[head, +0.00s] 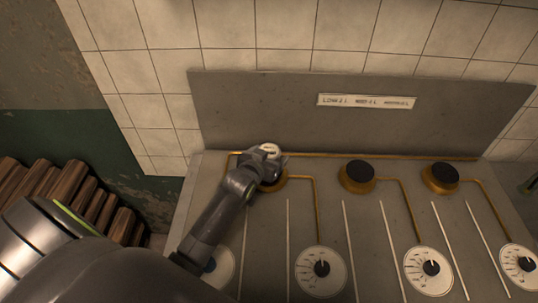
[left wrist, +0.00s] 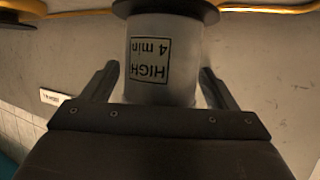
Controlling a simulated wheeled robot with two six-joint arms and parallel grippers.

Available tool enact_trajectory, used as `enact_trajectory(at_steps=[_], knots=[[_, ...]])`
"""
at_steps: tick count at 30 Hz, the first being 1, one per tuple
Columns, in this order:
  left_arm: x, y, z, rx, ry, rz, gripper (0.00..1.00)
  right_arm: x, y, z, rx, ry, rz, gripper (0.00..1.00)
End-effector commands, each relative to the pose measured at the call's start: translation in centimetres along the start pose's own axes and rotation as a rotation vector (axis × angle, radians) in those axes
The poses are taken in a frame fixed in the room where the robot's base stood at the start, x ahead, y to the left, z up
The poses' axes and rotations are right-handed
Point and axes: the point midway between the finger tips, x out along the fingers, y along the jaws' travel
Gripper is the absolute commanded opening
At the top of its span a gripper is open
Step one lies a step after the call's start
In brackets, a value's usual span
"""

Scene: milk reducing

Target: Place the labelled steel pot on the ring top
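The pale steel pot (left wrist: 162,95) has a label reading "HIGH 4 min", upside down in the left wrist view. Its rounded top (head: 270,149) shows in the head view at the leftmost burner. The black ring top (left wrist: 170,8) lies at the pot's far end, and the pot appears to rest on it. In the head view only the burner's brass side (head: 274,185) shows; the arm hides the rest. My left gripper (left wrist: 160,72) has its fingers on either side of the pot, with a narrow gap showing. My right gripper is out of view.
Two more burners, middle (head: 357,176) and right (head: 440,178), have bare black tops. Several dials, including one at the front middle (head: 321,270), line the grey worktop. A back panel (head: 260,110) with a label strip (head: 366,101) stands behind. Brass pipes run between them.

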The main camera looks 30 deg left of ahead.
Motion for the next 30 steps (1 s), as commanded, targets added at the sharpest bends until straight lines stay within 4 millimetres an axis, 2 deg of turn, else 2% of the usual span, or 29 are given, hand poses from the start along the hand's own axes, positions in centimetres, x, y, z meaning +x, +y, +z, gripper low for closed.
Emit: enact_trajectory(at_steps=[9, 14, 30], knots=[[-0.1, 0.0, -0.2, 0.000, 0.000, 0.000, 0.83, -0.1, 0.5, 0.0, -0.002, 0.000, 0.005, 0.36], [-1.0, 0.0, -0.2, -0.001, 0.000, 0.000, 0.83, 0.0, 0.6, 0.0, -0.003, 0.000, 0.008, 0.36], [-9.4, 0.0, -0.2, -0.002, 0.001, 0.000, 0.83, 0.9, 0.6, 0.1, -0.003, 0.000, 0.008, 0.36]])
